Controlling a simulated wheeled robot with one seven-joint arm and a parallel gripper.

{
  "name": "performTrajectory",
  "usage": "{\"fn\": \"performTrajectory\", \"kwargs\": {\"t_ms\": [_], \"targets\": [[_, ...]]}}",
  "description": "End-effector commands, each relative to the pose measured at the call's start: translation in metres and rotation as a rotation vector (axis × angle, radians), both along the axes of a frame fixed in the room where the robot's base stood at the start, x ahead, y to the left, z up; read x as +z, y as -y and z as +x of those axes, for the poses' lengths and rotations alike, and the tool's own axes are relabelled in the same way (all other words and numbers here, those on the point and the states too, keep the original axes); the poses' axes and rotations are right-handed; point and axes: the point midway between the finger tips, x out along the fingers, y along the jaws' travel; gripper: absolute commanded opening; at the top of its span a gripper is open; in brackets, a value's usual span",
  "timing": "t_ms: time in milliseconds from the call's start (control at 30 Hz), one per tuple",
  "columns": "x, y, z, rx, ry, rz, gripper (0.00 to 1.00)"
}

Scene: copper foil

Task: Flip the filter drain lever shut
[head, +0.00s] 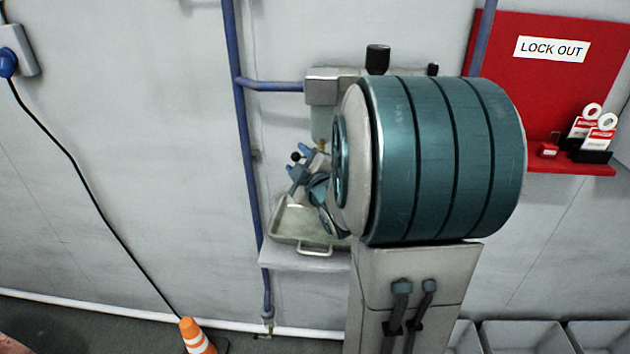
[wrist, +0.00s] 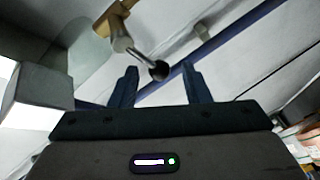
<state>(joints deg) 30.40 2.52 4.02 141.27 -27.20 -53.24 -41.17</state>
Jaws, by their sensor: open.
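The filter drain lever (wrist: 143,57) is a short metal rod ending in a black ball knob, on a brass fitting (wrist: 113,17) under the filter's clear bowl (wrist: 88,52). My gripper (wrist: 159,76) is open, its two blue fingers on either side of the knob in the wrist view. The wrist view does not settle whether the knob is between the fingertips or just beyond them. In the head view the black knob (head: 296,157) shows beside my gripper (head: 300,167). The filter body (head: 322,88) is partly hidden behind my teal arm link.
A metal drip tray (head: 285,237) sits below the filter on a small shelf (head: 300,260). A blue pipe (head: 246,150) runs down the wall at left. A red lock-out board (head: 490,45) hangs at right. An orange cone (head: 193,335) stands on the floor.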

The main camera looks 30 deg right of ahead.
Motion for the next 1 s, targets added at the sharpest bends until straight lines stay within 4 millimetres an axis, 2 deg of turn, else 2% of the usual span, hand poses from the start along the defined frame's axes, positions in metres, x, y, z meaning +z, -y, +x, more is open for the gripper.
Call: {"fn": "performTrajectory", "kwargs": {"t_ms": [33,233,800,1000], "targets": [[0.0,-0.001,-0.011,-0.002,0.002,-0.001,0.43],[0.001,-0.004,-0.044,-0.002,0.003,-0.001,0.43],[0.003,-0.008,-0.088,0.001,0.003,-0.001,0.43],[0.005,-0.008,-0.095,0.0,0.0,-0.001,0.43]]}}
